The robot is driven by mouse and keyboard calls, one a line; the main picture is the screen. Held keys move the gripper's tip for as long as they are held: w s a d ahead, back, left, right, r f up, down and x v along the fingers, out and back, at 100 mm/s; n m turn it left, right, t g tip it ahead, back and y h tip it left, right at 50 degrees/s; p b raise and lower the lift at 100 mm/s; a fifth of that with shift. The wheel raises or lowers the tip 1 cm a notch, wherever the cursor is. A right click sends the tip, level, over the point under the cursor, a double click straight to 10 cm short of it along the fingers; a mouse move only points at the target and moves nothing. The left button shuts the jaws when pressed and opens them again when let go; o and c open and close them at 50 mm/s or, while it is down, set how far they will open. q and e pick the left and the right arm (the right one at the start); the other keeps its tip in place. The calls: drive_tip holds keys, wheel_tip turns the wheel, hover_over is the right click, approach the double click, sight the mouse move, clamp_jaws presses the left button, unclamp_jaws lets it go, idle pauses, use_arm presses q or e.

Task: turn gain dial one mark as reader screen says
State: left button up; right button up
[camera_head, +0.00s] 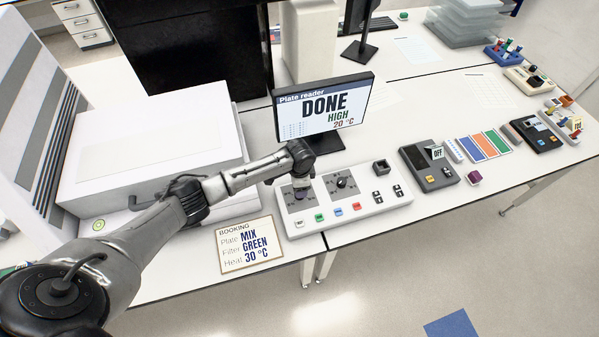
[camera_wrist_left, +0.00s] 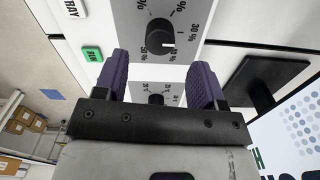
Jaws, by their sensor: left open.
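The reader screen (camera_head: 325,108) reads "DONE", "HIGH" and "20 °C". The white control panel (camera_head: 376,205) in front of it carries two black dials. In the left wrist view, one dial (camera_wrist_left: 160,36) has percent marks around it and a white pointer line toward the right. The other dial (camera_wrist_left: 156,99) shows partly between the fingers; I cannot read a name on either. My left gripper (camera_head: 301,184) is over the panel's left dial area, pointing down. Its purple fingers (camera_wrist_left: 158,68) are open and empty, just short of the percent dial. My right gripper is out of view.
A booking card (camera_head: 249,246) lies left of the panel, reading MIX, GREEN, 30 °C. The green button (camera_wrist_left: 92,53) is close beside the fingers. The monitor stand (camera_head: 325,143) stands behind the panel. A dark device (camera_head: 428,167) with an OFF sign stands to the right.

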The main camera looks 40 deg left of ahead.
use_arm(q)
wheel_tip(320, 180, up, 8)
drive_tip(key=shift+b, duration=0.3)
drive_tip(key=shift+r, duration=0.1)
idle(0.6)
